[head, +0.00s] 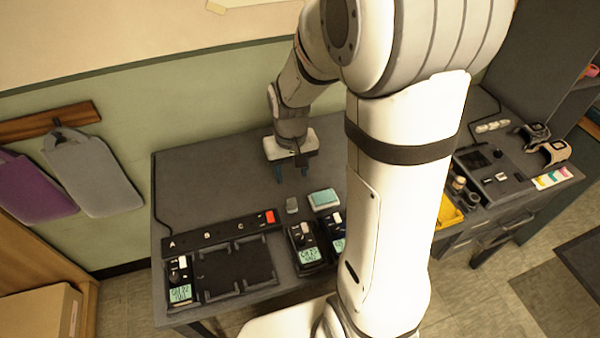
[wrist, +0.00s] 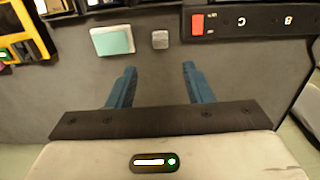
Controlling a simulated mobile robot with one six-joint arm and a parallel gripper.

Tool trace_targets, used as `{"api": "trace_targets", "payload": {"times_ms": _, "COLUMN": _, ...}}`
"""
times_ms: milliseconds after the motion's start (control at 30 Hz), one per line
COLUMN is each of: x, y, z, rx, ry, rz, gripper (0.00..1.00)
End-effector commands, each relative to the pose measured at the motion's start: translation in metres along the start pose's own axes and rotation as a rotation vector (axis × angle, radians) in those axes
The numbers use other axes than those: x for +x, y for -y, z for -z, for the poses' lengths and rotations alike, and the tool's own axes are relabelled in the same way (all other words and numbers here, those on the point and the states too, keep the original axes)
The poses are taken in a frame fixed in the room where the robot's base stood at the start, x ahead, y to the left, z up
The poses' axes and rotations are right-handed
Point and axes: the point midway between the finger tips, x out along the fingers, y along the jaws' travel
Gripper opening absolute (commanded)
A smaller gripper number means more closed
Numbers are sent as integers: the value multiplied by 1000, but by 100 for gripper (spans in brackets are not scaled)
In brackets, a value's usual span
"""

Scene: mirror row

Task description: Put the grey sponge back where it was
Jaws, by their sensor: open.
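A small grey block (head: 292,205), which looks like the grey sponge, lies on the dark table just right of the lettered black strip's red end. It also shows in the wrist view (wrist: 160,40), ahead of the fingers and lined up with the gap between them. My gripper (head: 293,173) is open and empty above the table, behind the block in the head view. In the wrist view its two blue fingers (wrist: 159,68) are apart, with bare table between them. They do not touch the block.
A pale teal pad with a white edge (head: 324,199) lies close to the block. The black strip (head: 220,232) has letters and a red part. Handheld meters (head: 308,247) and a black frame (head: 236,270) stand in front. The table's back left is clear.

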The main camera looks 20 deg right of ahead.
Motion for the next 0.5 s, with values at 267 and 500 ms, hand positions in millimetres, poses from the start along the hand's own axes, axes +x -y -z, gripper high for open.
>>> {"api": "trace_targets", "payload": {"times_ms": 267, "x": -76, "y": -1, "z": -53, "rx": 2, "ry": -123, "rz": -1, "gripper": 46}}
{"api": "trace_targets", "payload": {"times_ms": 500, "x": -117, "y": -2, "z": -108, "rx": 3, "ry": -215, "rz": -2, "gripper": 46}}
